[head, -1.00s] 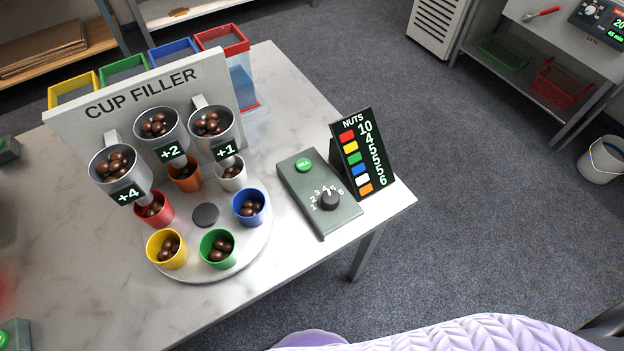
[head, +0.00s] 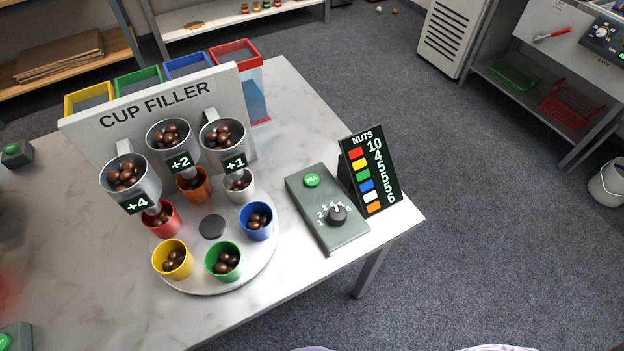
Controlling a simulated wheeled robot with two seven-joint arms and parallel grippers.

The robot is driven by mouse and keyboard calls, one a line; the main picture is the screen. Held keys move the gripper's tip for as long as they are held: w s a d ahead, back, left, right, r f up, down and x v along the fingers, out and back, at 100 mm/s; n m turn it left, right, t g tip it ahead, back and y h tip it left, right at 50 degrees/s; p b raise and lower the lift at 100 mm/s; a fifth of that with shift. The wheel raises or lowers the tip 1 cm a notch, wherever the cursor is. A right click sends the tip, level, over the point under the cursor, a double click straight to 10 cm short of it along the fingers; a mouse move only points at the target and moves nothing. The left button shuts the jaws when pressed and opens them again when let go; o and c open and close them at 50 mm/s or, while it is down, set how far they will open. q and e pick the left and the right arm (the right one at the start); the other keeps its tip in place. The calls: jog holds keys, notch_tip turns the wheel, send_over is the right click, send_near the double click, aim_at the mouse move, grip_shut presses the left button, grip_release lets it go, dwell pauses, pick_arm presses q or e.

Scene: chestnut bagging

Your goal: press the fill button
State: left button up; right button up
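The green fill button (head: 312,180) sits at the far end of a grey-green control box (head: 328,215) on the table, right of the cup filler. A black dial (head: 337,215) with numbers around it is on the same box. The cup filler (head: 155,103) has three hoppers of chestnuts marked +4, +2 and +1. Below them a round turntable (head: 263,262) carries red, orange, white, blue, green and yellow cups, all with chestnuts showing inside. Neither gripper shows in the head view.
A black nuts sign (head: 370,172) stands close behind the box, near the table's right edge. Two more grey boxes with green buttons stand at the left, one upper (head: 17,153) and one lower (head: 14,338). The marble table (head: 120,235) is bare in front of the turntable.

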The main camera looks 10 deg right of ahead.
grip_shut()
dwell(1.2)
